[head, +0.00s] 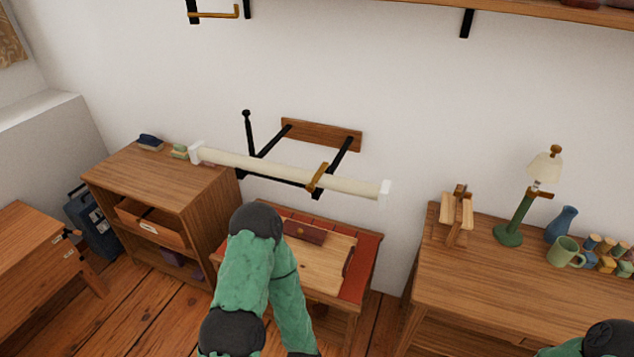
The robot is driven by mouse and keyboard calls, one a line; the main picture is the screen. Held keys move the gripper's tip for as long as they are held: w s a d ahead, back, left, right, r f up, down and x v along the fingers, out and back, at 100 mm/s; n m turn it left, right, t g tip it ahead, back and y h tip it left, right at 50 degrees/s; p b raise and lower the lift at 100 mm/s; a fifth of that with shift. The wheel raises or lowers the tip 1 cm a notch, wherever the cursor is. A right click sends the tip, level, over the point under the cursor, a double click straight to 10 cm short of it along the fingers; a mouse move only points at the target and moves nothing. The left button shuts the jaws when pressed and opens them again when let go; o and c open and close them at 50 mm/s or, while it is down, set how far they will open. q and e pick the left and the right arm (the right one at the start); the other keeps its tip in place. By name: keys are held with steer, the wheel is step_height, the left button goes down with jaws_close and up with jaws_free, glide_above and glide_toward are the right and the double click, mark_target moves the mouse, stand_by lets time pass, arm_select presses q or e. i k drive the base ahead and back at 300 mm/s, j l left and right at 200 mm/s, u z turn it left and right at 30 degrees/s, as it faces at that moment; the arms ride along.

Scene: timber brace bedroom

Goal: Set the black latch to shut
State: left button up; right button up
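A black wall bracket (339,156) with two arms is fixed to a wooden plate (321,134) above a small table. A cream roll (272,170) with white ends lies along its front. A black lever (249,137) with a round knob stands upright at the bracket's left and looks like the latch. A brass-coloured strap (317,177) crosses the roll right of its middle. My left arm bends below the roll, its elbow in front of the table. Neither gripper shows; only a bit of my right arm appears at the lower right.
The small table (370,266) with red and pale wood panels stands below the bracket. A wooden cabinet (150,178) is at left. A desk (475,283) at right bears a lamp (519,209), a blue vase (561,224) and a green mug (565,252). A shelf (520,10) runs above.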

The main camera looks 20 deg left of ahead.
mark_target(246, 113)
steer(key=u, duration=1.3)
